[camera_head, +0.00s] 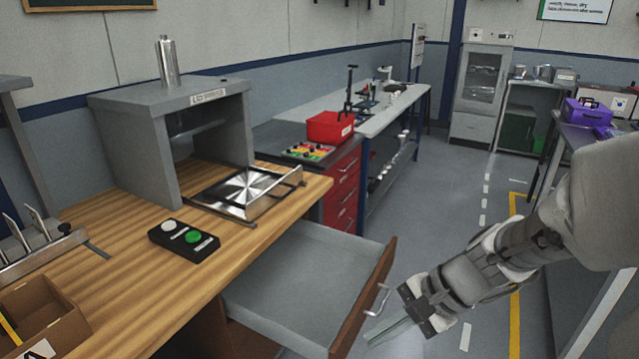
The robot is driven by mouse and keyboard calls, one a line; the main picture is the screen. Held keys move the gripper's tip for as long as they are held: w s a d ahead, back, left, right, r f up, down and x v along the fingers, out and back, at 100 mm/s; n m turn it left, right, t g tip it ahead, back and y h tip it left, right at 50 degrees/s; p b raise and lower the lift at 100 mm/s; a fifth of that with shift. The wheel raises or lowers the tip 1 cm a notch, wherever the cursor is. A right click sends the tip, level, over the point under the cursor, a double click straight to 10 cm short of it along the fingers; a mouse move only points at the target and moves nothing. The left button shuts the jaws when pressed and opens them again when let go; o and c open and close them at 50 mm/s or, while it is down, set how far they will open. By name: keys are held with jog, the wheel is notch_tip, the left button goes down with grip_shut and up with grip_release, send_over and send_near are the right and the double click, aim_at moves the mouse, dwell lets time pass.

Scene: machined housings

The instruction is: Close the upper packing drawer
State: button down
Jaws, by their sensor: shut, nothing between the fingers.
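The upper packing drawer (300,272) is pulled out from under the wooden bench, and its grey inside looks empty. Its brown wooden front (364,304) faces right and carries a metal bar handle (379,300). My gripper (372,342) is at the lower right, on the outer side of the drawer front, just below the handle in the picture. Its fingers are shut with nothing between them. I cannot tell whether the fingertips touch the drawer front. The lower part of the drawer front is cut off by the picture's edge.
The wooden bench top (130,290) holds a grey machine housing (175,130), a metal tray (243,190), a button box (184,239) and a cardboard box (40,318). A red tool cabinet (342,190) stands behind the drawer. Open floor (450,215) lies to the right.

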jog(key=w+d+f+m+t+y+b, duration=0.1)
jog(key=w+d+f+m+t+b, duration=0.2)
jog(key=f+m, duration=0.5)
jog(key=w+d+f+m+b, duration=0.2)
jog(key=w+d+f+m, duration=0.2)
jog(key=f, duration=0.8)
jog(key=w+a+r+b+x, duration=0.1)
jog(key=r+b+x, duration=0.1)
jog(key=x, duration=1)
jog(key=shift+w+a+f+b, duration=0.2)
jog(key=shift+a+b, duration=0.35)
jog(key=shift+b, duration=0.1)
